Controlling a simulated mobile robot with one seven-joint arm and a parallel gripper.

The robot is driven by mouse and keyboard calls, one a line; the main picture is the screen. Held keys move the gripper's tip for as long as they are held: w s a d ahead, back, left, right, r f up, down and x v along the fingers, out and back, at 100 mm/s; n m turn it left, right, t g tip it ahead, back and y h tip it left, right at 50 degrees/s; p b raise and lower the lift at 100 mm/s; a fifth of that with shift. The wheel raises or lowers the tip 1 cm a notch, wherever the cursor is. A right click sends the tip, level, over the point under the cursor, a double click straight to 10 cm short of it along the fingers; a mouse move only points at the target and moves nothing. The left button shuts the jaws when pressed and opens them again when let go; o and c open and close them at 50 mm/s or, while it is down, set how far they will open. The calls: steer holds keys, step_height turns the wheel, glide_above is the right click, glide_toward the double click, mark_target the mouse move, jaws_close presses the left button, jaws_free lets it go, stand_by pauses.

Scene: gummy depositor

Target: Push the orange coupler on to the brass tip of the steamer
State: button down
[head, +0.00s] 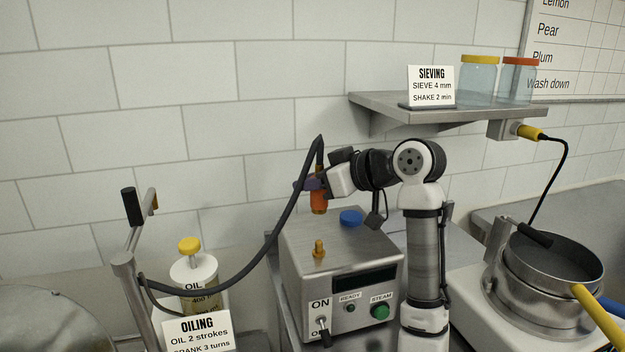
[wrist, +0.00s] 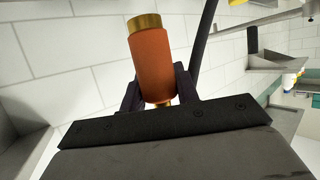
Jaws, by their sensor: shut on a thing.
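The orange coupler (head: 319,201) is at the end of a dark hose. My gripper (head: 313,184) is shut on it and holds it above the steamer, apart from the brass tip. In the wrist view the coupler (wrist: 151,65) sits between the fingers (wrist: 158,88), with a brass collar at its far end. The steamer (head: 335,262) is a steel box with a blue cap on top. Its brass tip (head: 319,248) stands upright on the top, below the coupler in the head view. The tip cannot be made out in the wrist view.
The dark hose (head: 262,262) loops down left toward a crank stand (head: 125,260) and oil bottle (head: 193,270). The steamer front has a toggle switch (head: 323,325) and a green button (head: 380,312). A sieve pan (head: 555,275) stands at right. A shelf (head: 440,112) is above right.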

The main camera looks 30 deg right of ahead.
mark_target(323, 211)
steer(key=shift+f+b, duration=2.05)
steer(key=shift+f, duration=1.05)
steer(key=shift+f, duration=0.2)
